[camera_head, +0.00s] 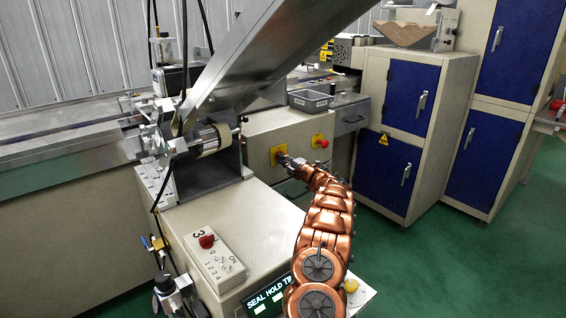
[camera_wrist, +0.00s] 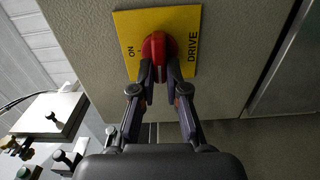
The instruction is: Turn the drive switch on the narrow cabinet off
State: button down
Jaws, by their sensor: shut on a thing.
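The drive switch is a red knob (camera_wrist: 155,48) on a yellow plate (camera_wrist: 187,16) lettered ON and DRIVE, in the wrist view. My gripper (camera_wrist: 160,72) is shut on the knob, one finger on each side. In the head view my gripper (camera_head: 285,160) reaches the yellow plate (camera_head: 278,150) on the beige front of the narrow cabinet (camera_head: 258,135). There the gripper hides most of the knob. In the wrist view ON is left of the knob and DRIVE right of it; other lettering is hidden or cannot be read.
A second red knob on a yellow plate (camera_head: 320,141) is to the right on the same front. A control box with a red selector (camera_head: 207,241) and a display (camera_head: 268,303) are at the lower left and bottom. Blue-doored cabinets (camera_head: 410,95) stand at right, with open green floor (camera_head: 440,265) before them.

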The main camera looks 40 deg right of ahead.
jog(key=shift+f+n, duration=0.1)
jog(key=shift+n, duration=0.2)
jog(key=c, duration=1.2)
grip_release()
jog(key=shift+s, duration=0.1)
jog(key=s, duration=0.4)
jog(key=s+a, duration=0.1)
jog(key=s, duration=0.6)
jog(key=shift+s+a, duration=0.15)
jog(key=shift+s, duration=0.2)
